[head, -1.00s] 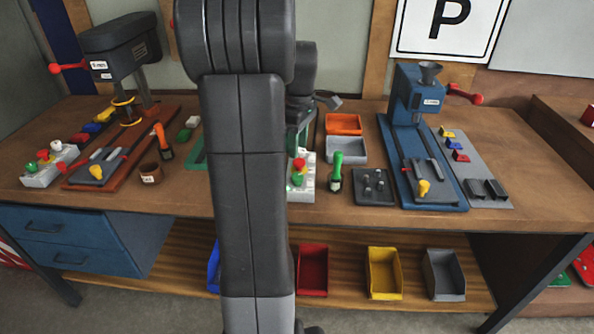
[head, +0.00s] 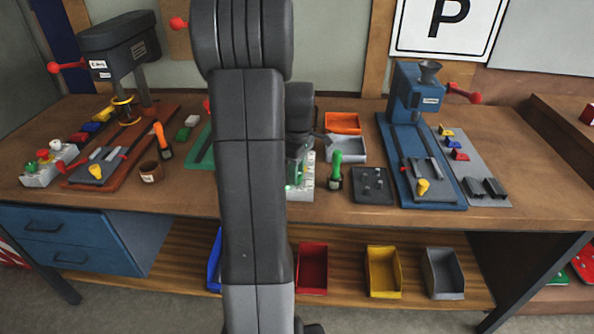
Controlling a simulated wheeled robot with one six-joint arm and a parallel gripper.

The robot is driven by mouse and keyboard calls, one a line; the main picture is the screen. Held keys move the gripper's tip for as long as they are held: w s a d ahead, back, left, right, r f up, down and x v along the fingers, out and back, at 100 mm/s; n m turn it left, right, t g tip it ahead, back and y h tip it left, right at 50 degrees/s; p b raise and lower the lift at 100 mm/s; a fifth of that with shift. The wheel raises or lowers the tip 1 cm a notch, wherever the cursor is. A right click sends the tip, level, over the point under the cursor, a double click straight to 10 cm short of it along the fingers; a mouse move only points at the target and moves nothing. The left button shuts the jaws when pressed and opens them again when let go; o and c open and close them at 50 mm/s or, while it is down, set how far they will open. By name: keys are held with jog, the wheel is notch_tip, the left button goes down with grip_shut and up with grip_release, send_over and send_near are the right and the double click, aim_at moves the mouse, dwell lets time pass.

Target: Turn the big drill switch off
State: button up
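A large dark drill press (head: 118,48) stands at the left of the bench. A grey switch box (head: 48,168) with red and green buttons lies in front of it. A green machine base (head: 202,150) shows beside my arm; most of that machine is hidden, so I cannot tell which drill is the big one. A second pale switch box (head: 303,188) stands right of my arm, its upper part covered by my wrist. My gripper (head: 328,141) is low over this box, mostly hidden behind my wrist. Its opening and any contact cannot be made out.
A green-handled tool (head: 336,170) stands just right of the second box. A blue machine (head: 417,92) stands further right. The bench's front right is clear.

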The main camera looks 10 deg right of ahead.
jog(key=shift+c, duration=0.6)
jog(key=shift+m, duration=0.3)
jog(key=m, duration=0.5)
jog(key=shift+m, duration=0.3)
jog(key=m, duration=0.5)
jog(key=shift+m+t+p, duration=0.3)
jog(key=shift+p, duration=0.05)
jog(key=o, duration=0.7)
